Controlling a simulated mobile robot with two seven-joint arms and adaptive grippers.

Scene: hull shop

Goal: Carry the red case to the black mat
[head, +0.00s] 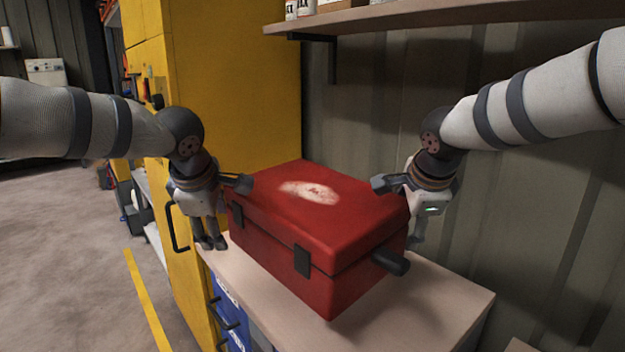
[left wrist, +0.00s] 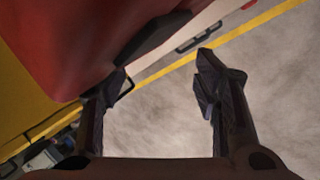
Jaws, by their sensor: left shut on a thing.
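The red case (head: 318,220) is a closed box with black latches and a worn pale patch on its lid. It is over the bench top; I cannot tell whether its base touches it. My left gripper (head: 212,238) points down at the case's left end and is shut on the case; its grip is mostly hidden. The left wrist view shows the case's red side (left wrist: 75,40) and a dark handle part (left wrist: 150,38) by one finger. My right gripper (head: 416,238) is at the right end, its fingers partly hidden behind the case. A black handle (head: 391,262) sticks out there. No black mat shows.
The wooden bench top (head: 440,300) has bare room at the right and front. A yellow cabinet (head: 235,90) stands close behind on the left. A shelf (head: 400,14) overhangs at the back. Open floor (head: 60,260) with a yellow line lies to the left.

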